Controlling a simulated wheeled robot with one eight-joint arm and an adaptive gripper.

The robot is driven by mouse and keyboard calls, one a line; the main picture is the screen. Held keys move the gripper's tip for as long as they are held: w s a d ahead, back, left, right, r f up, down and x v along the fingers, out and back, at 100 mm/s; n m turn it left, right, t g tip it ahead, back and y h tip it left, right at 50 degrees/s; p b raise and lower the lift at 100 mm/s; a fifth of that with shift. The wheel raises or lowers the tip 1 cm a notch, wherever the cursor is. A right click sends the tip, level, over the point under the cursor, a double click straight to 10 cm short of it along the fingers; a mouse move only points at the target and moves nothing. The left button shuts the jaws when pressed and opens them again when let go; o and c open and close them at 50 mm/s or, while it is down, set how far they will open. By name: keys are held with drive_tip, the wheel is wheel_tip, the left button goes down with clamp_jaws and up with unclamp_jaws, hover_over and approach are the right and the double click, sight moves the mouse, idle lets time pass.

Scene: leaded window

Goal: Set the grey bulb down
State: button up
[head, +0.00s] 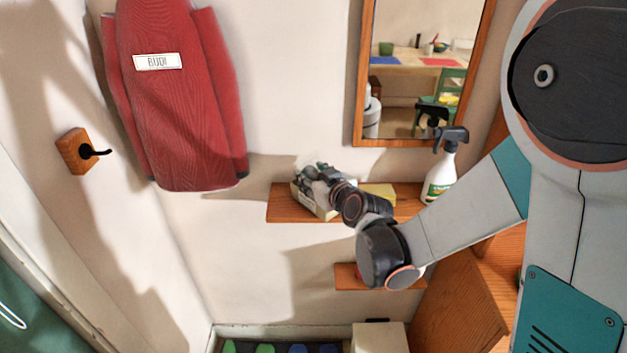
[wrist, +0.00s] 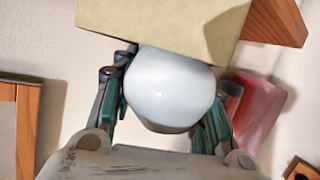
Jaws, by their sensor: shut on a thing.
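The grey bulb (wrist: 170,90) is pale and rounded and sits between the two fingers of my gripper (wrist: 176,84) in the wrist view. My gripper is shut on it from both sides. In the head view, my gripper (head: 314,176) is over the left part of the upper wooden shelf (head: 283,207). A cream box (head: 322,207) stands on the shelf at the gripper. In the wrist view the box (wrist: 165,20) is right beside the bulb and overlaps it in the picture. I cannot tell whether they touch. The bulb is hard to make out in the head view.
A yellow block (head: 380,194) and a spray bottle (head: 440,172) stand farther right on the shelf. A mirror (head: 360,75) hangs above. A red jacket (head: 175,120) hangs at left. A smaller shelf (head: 347,275) is below, partly behind my arm.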

drive_tip(key=shift+s+f, duration=0.1)
drive_tip(key=shift+f, duration=0.15)
drive_tip(key=o, duration=1.2)
drive_tip(key=shift+a, duration=0.1)
drive_tip(key=shift+r, duration=0.15)
